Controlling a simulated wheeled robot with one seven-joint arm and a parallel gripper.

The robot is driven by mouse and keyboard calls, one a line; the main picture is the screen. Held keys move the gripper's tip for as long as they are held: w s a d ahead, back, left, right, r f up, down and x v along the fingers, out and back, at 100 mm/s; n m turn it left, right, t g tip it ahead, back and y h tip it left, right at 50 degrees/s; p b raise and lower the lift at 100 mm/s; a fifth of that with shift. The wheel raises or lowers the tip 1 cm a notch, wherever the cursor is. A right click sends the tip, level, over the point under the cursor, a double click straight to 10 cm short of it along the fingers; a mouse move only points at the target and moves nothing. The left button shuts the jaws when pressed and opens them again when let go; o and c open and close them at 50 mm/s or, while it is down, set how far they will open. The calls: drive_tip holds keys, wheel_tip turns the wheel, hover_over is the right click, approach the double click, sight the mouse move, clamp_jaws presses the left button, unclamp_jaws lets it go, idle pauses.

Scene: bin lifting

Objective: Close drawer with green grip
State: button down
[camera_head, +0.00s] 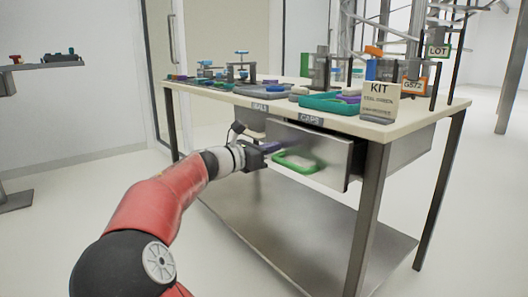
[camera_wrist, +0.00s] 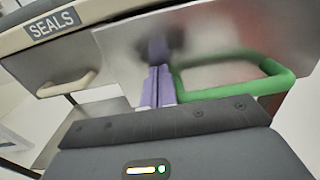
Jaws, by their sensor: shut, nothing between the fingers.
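The metal drawer (camera_head: 325,155) with the green grip (camera_head: 296,163) stands pulled out of the table front, under the CAPS label. In the wrist view, the green grip (camera_wrist: 235,88) is on the right of the drawer's shiny front (camera_wrist: 115,52). My gripper (camera_head: 276,146) is shut and empty, its purple fingers pointing at the drawer front just left of the green grip. In the wrist view, my gripper's fingertips (camera_wrist: 158,68) are close to the front, with a reflection above them. I cannot tell if they touch it.
A beige grip (camera_wrist: 66,86) sits left under the SEALS label (camera_wrist: 53,25). The tabletop (camera_head: 235,95) carries trays, tools and a KIT sign (camera_head: 380,101). A table leg (camera_head: 369,215) stands at the right, and a lower shelf (camera_head: 310,225) lies below the drawer. Open floor lies left.

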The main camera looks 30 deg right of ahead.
drive_tip(key=d+p, duration=0.1)
drive_tip(key=d, duration=0.2)
drive_tip(key=d+p, duration=0.1)
drive_tip(key=d, duration=0.2)
drive_tip(key=d+p, duration=0.1)
drive_tip(key=d, duration=0.2)
drive_tip(key=shift+w+d+r, duration=0.1)
drive_tip(key=shift+w+d, duration=0.05)
drive_tip(key=shift+w, duration=0.2)
drive_tip(key=shift+r, duration=0.1)
drive_tip(key=shift+p, duration=0.35)
